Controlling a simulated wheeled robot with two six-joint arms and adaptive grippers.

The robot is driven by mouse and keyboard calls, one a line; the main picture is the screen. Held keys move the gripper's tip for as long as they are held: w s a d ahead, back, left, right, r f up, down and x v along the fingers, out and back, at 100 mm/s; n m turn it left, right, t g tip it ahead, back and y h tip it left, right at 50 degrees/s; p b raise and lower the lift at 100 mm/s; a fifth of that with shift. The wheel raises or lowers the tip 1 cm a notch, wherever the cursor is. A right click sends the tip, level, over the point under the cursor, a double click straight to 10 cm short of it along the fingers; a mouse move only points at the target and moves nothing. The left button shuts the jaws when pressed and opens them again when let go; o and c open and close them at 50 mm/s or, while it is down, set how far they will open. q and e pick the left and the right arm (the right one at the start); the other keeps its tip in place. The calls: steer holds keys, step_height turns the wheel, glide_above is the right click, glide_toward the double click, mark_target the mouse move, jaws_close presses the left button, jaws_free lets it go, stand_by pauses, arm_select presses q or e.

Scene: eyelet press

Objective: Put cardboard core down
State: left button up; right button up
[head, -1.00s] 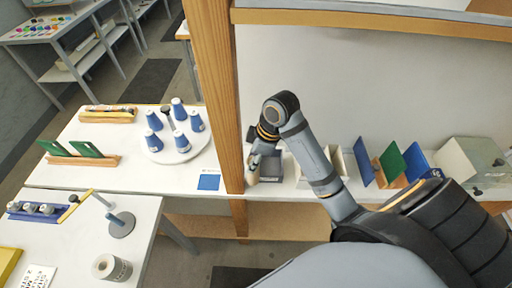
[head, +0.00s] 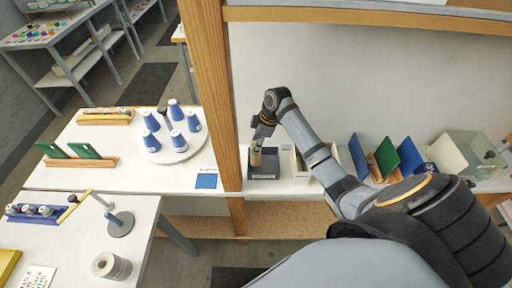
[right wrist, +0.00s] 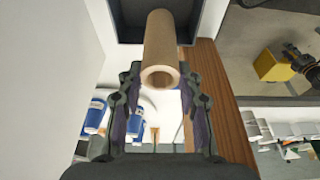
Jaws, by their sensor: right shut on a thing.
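The cardboard core (head: 256,158) is a plain brown tube. My right gripper (head: 257,145) is shut on it. In the right wrist view the core (right wrist: 161,50) stands out between the fingers of the right gripper (right wrist: 158,84), its open near end facing the camera. Its far end overlaps a dark open tray (right wrist: 190,22). In the head view this dark grey tray (head: 264,174) lies on the shelf just right of the wooden post, with the core in front of or over its left part. I cannot tell whether the core touches the tray. My left gripper is not in view.
The wooden post (head: 213,95) stands close left of the tray. A white bin (head: 301,170) is close on its right, then blue and green panels (head: 385,157). A blue square (head: 206,181) and a round stand with blue cones (head: 155,154) are left of the post.

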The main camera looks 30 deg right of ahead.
steer(key=f, duration=0.1)
steer(key=f+p, duration=0.1)
steer(key=f, duration=0.2)
steer(key=shift+w+d+f+p, duration=0.1)
steer(key=shift+w+d+p, duration=0.15)
steer(key=shift+p, duration=0.1)
steer(key=o, duration=0.9)
steer(key=shift+o, duration=1.2)
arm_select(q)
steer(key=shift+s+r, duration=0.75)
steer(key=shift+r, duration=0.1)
